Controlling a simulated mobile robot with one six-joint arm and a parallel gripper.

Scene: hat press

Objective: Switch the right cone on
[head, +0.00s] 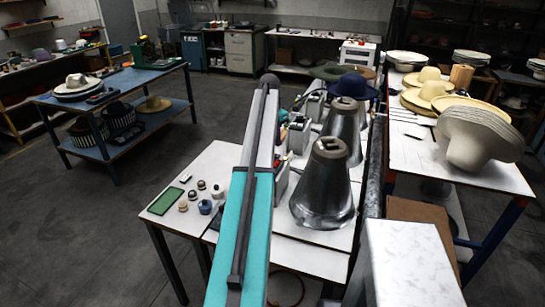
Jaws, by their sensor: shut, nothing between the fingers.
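Small grey-white boxes with dark parts, such as one control box (298,134), stand left of the cones. I cannot make out a switch or its position. My teal and white arm link runs up the picture left of the near cone and hides part of the table. My gripper is not in view.
Small knobs or jars (204,206) and a green-topped pad (165,201) lie at the white table's left end. A right-hand table (410,165) holds stacked pale hats (478,135). A blue table (125,82) stands far left. Open grey floor (75,240) lies left.

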